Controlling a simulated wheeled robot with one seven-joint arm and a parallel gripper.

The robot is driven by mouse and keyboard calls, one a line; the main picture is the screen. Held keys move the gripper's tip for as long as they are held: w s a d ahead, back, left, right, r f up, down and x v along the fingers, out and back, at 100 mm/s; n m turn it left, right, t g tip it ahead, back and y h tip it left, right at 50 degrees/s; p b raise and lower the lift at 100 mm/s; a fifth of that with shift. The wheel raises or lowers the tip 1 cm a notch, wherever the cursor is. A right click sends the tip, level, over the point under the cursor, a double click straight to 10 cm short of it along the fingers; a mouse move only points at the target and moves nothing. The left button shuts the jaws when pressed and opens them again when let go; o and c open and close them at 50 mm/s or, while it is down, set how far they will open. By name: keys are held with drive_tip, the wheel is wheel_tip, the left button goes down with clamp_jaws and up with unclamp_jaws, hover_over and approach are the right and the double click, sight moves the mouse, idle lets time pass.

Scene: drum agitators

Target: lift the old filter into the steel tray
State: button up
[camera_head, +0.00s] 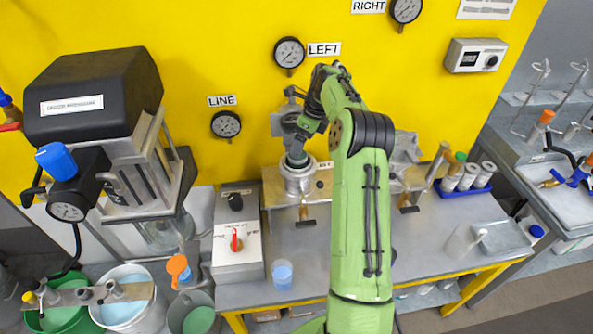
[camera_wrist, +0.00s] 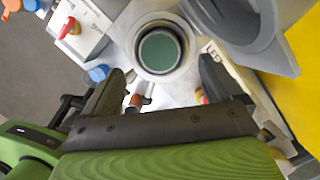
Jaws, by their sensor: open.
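My gripper (camera_head: 300,140) is open above the left filter housing (camera_head: 298,178), a round metal pot on the bench under the LEFT label. In the wrist view the fingers of my gripper (camera_wrist: 160,82) stand apart, with the round mouth of the housing (camera_wrist: 138,52) just beyond them. A dark green round face (camera_wrist: 160,51) shows inside the mouth; I cannot tell whether it is the old filter or liquid. My gripper holds nothing. A shallow steel tray (camera_head: 508,237) lies on the right of the bench.
A grey lid (camera_head: 283,122) stands raised beside my gripper. A second housing (camera_head: 403,178) is behind my arm. A blue rack (camera_head: 468,187) with white cylinders stands at the back right. A control box (camera_head: 237,240) and blue cup (camera_head: 282,272) are at the left.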

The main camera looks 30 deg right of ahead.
drive_tip(key=x, duration=0.5)
drive_tip(key=shift+f, duration=0.1)
drive_tip(key=shift+w+f, duration=0.15)
drive_tip(key=shift+f, duration=0.2)
drive_tip(key=shift+a, duration=0.1)
drive_tip(key=shift+c, duration=0.8)
drive_tip(key=shift+r, duration=0.1)
drive_tip(key=c, duration=1.3)
wheel_tip(320, 180, up, 18)
drive_tip(key=p, duration=0.5)
